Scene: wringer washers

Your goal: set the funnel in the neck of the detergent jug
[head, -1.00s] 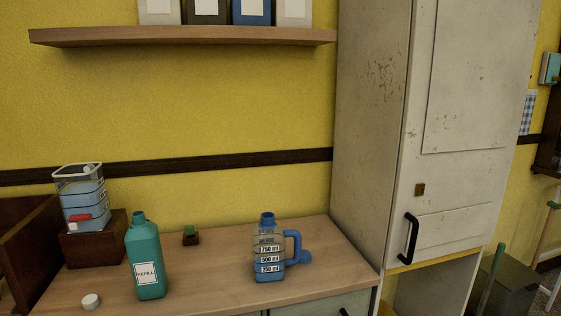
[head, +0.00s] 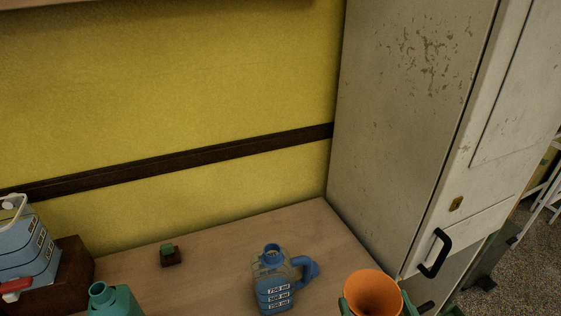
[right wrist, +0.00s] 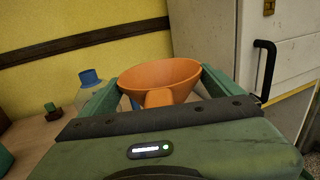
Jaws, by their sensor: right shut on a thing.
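The detergent jug (head: 272,285) is clear with blue liquid, volume labels, a blue neck and a blue side handle. It stands upright on the wooden counter in the head view. In the right wrist view the jug (right wrist: 89,90) is partly hidden behind the left finger. My right gripper (head: 376,303) is shut on the orange funnel (head: 373,288), at the bottom right of the head view. The funnel (right wrist: 160,74) is held wide mouth up, apart from the jug and to its right; its lower end is hidden. My left gripper is not in view.
A teal bottle (head: 115,302) stands left of the jug on the counter (head: 215,262). A blue-filled container (head: 28,247) with a red tap sits on a dark wooden block at far left. A small green-topped block (head: 170,255) lies behind. A tall pale cabinet (head: 405,110) stands right.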

